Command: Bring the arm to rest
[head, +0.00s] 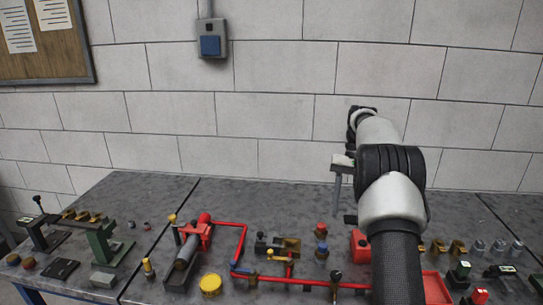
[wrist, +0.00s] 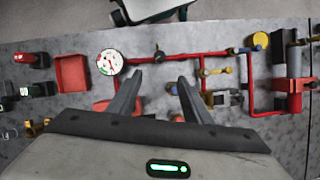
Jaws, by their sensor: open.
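My arm rises from the lower right of the head view, over the workbench (head: 150,195), and bends down at its far end. My gripper (head: 337,200) points down above the back part of the bench there. In the wrist view my gripper (wrist: 160,76) has its two fingers spread apart with nothing between them. The red pipework (wrist: 180,56) of the pump set lies below and beyond the fingertips. I cannot tell the exact height of the fingertips above the bench.
A white dial gauge (wrist: 109,62) stands near one fingertip in the wrist view. Red pipes (head: 243,245), a yellow cap (head: 210,285), a green stand (head: 103,245) and several small fittings crowd the bench front. The bench's back strip is mostly clear, before a block wall (head: 270,110).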

